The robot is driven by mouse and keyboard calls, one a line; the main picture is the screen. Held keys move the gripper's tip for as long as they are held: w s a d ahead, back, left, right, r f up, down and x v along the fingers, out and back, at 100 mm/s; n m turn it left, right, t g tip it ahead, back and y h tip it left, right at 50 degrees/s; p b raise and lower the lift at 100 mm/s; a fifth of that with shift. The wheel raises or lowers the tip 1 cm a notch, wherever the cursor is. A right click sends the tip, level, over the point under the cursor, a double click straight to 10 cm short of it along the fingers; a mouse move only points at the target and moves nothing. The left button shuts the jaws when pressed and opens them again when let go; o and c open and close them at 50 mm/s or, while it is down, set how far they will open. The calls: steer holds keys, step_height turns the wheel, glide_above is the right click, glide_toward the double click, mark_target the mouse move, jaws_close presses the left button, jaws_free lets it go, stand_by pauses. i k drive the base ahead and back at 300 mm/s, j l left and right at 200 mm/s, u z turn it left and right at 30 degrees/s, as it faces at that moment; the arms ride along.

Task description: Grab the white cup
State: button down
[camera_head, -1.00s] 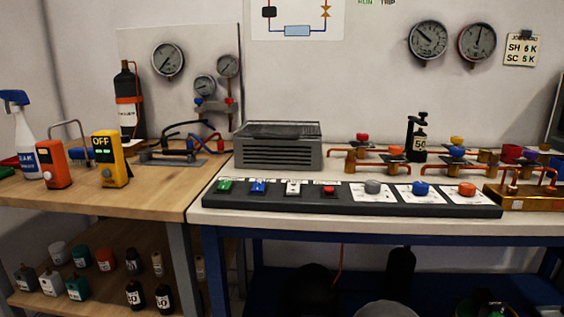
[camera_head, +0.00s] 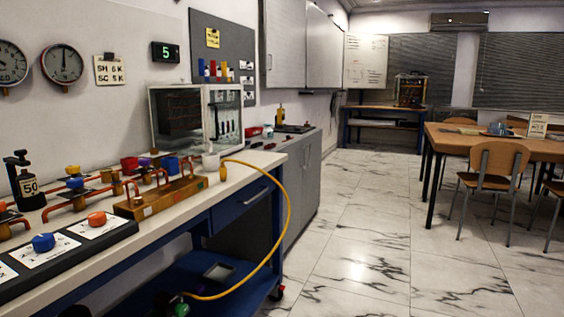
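A small white cup (camera_head: 211,160) stands on the light workbench top (camera_head: 165,222), near its right end. It is beside the wooden block with red pipes (camera_head: 160,197) and in front of the glass-fronted white cabinet (camera_head: 196,118). A yellow hose (camera_head: 284,190) starts close to the cup, and I cannot tell whether they touch. My gripper is not in view.
The yellow hose loops off the bench's right edge down to the lower shelf. A grey cabinet (camera_head: 302,180) adjoins the bench. A wooden table (camera_head: 500,143) and chairs (camera_head: 497,165) stand at right. The marble floor (camera_head: 365,235) between is clear.

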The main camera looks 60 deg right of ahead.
mark_target(210, 160)
steer(key=z, duration=1.3)
